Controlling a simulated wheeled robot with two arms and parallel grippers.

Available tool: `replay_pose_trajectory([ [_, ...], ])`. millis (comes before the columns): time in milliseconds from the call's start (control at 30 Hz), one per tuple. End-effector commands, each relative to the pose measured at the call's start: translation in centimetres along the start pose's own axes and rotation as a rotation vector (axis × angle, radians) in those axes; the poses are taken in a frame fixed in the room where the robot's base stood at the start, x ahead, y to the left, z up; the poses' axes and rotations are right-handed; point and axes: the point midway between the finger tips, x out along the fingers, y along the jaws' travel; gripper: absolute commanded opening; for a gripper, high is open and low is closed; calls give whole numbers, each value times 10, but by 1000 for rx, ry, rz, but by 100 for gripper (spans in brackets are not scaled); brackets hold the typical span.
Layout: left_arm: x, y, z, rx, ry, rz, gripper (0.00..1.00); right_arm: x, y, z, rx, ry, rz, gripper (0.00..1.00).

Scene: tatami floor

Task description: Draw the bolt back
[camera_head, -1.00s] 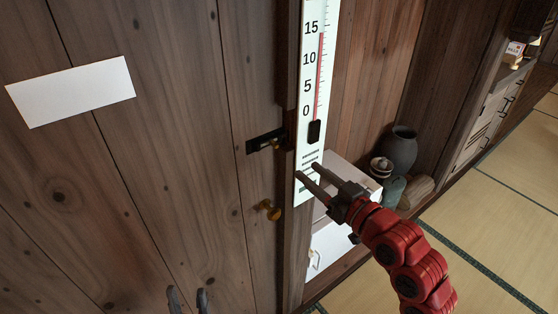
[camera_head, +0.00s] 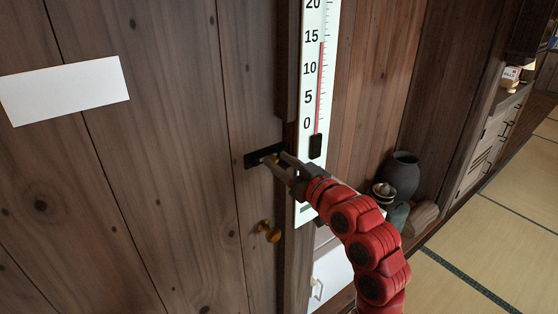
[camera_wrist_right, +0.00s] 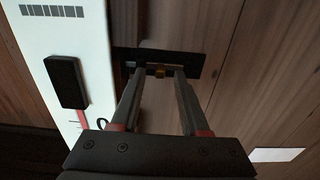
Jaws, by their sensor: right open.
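The bolt (camera_head: 262,155) is a small metal bar on a dark plate fixed to the wooden door. My right gripper (camera_head: 273,157) is at the bolt, with its fingers pointing to the door. In the right wrist view the bolt's brass knob (camera_wrist_right: 159,71) shows between the tips of the open right gripper (camera_wrist_right: 158,73), with a gap to the fingers. The dark bolt plate (camera_wrist_right: 190,62) lies just beyond the tips. Whether a finger touches the bolt cannot be told. My left gripper is not in view.
A round brass door knob (camera_head: 268,231) sits below the bolt. A tall white thermometer board (camera_head: 314,85) stands right beside the door edge. A white blank sign (camera_head: 66,90) is on the door at left. A grey jar (camera_head: 401,176) stands at the back right.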

Motion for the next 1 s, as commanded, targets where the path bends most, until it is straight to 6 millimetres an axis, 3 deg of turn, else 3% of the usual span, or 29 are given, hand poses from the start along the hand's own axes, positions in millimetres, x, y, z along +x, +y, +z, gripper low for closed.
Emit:
replay_pose_trajectory([
  [367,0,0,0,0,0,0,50,8,0,0,0,-1,1,45],
  [633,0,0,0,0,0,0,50,7,0,0,0,0,1,0],
  [1000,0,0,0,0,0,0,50,7,0,1,0,-1,1,0],
])
